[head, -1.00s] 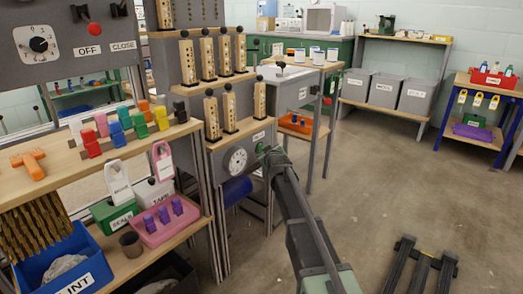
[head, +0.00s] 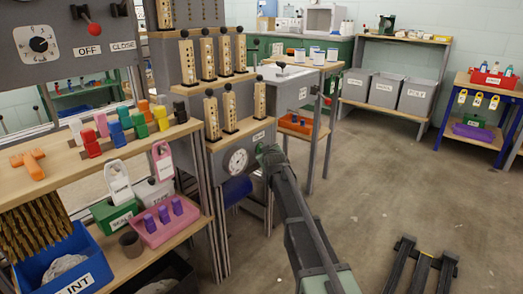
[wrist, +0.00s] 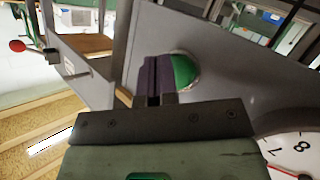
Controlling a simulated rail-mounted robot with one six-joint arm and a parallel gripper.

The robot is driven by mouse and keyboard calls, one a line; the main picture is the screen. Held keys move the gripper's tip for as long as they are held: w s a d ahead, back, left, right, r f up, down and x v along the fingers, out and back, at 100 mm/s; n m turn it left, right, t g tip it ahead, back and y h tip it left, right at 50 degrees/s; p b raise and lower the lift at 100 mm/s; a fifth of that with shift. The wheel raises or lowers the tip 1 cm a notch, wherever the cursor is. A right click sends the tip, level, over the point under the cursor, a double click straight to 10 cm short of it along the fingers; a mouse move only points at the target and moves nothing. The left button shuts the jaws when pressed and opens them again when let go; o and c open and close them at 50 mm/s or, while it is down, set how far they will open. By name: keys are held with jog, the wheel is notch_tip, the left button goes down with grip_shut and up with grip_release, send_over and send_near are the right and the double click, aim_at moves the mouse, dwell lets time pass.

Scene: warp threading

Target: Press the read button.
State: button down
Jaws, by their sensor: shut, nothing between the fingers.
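The green round button (wrist: 184,71) sits on the face of a grey panel, seen in the wrist view. I take it as the read button, though its label is too small to read. My gripper (wrist: 155,76) is shut and empty. Its dark fingertips overlap the left part of the button and reach the panel face; whether they touch the button I cannot tell. In the head view my gripper (head: 266,153) is at the right side of the grey panel, beside the white dial (head: 237,161), and mostly covers the button.
The dial shows at the lower right in the wrist view (wrist: 292,152). Wooden posts (head: 231,107) stand on the shelf above the panel. A red-knobbed lever (wrist: 22,46) is at the wrist view's upper left.

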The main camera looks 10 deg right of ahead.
jog(key=shift+w+a, duration=0.3)
jog(key=shift+w, duration=0.1)
dwell(0.5)
jog(key=shift+s, duration=0.1)
jog(key=shift+s+d, duration=0.55)
jog(key=shift+s, duration=0.05)
jog(key=shift+s, duration=0.1)
jog(key=s+d, duration=0.3)
jog(key=shift+s+d, duration=0.1)
jog(key=shift+s, duration=0.2)
dwell(0.8)
